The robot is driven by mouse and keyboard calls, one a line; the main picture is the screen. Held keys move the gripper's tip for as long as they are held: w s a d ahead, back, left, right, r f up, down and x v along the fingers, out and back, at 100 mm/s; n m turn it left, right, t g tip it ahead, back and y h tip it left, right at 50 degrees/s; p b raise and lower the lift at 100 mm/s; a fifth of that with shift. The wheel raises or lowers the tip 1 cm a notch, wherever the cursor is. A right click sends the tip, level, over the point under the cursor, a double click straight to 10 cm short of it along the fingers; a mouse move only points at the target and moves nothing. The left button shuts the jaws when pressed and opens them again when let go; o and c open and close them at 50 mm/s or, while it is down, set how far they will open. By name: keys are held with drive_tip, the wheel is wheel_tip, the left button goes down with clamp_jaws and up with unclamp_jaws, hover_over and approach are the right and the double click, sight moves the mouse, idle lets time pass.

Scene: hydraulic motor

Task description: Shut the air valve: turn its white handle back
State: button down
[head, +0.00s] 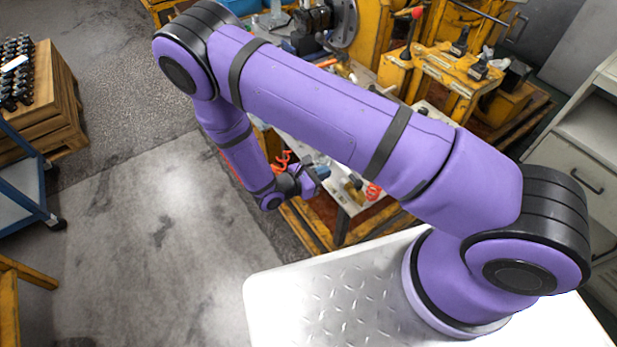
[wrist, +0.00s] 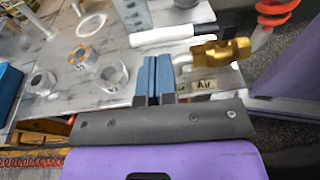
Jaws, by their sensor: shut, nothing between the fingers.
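The air valve is a brass body (wrist: 222,51) at the right of the wrist view, beside a small "Air" label (wrist: 204,84). Its white handle (wrist: 163,35) extends left from the brass body, roughly level across the picture. My gripper (wrist: 157,60) has its blue fingers together, with nothing between them. The fingertips appear just below the handle in the picture; I cannot tell whether they touch it. In the head view my gripper (head: 321,172) is at the bench edge, and the handle cannot be made out there.
A metal ring with orange marks (wrist: 84,54) and a plain ring (wrist: 112,74) lie left of my fingers on the metal bench top (wrist: 118,48). A blue block (wrist: 8,80) is at the far left. An orange coiled hose (wrist: 276,10) hangs beyond the valve.

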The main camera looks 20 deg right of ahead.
drive_tip(key=shift+x, duration=1.9)
drive_tip(key=shift+w+d, duration=0.1)
drive_tip(key=d+m+g, duration=0.1)
drive_tip(key=g, duration=0.1)
drive_tip(key=m+g, duration=0.1)
drive_tip(key=w+d+m+g, duration=0.1)
drive_tip(key=m+g, duration=0.1)
drive_tip(key=shift+w+d+g+h, duration=0.15)
drive_tip(key=shift+d+g+h, duration=0.15)
drive_tip(key=d+m+g+y, duration=0.1)
drive_tip(key=m+g, duration=0.1)
drive_tip(key=g, duration=0.1)
drive_tip(key=d+m+g+y, duration=0.1)
drive_tip(key=d+m+g, duration=0.1)
drive_tip(key=g, duration=0.1)
drive_tip(key=shift+w+d+m, duration=0.15)
drive_tip(key=shift+d+m, duration=0.05)
drive_tip(key=shift+m, duration=0.2)
drive_tip(key=d+m+g+y, duration=0.1)
drive_tip(key=g, duration=0.1)
drive_tip(key=d+m+g+y, duration=0.1)
drive_tip(key=m, duration=0.1)
drive_tip(key=shift+s+d+g+y, duration=0.3)
drive_tip(key=shift+s+g+y, duration=0.05)
drive_tip(key=shift+g+y, duration=0.05)
drive_tip(key=shift+s+d, duration=0.7)
drive_tip(key=shift+d, duration=0.3)
drive_tip(key=shift+x, duration=0.8)
drive_tip(key=shift+s+d+r, duration=0.15)
drive_tip(key=shift+s, duration=0.05)
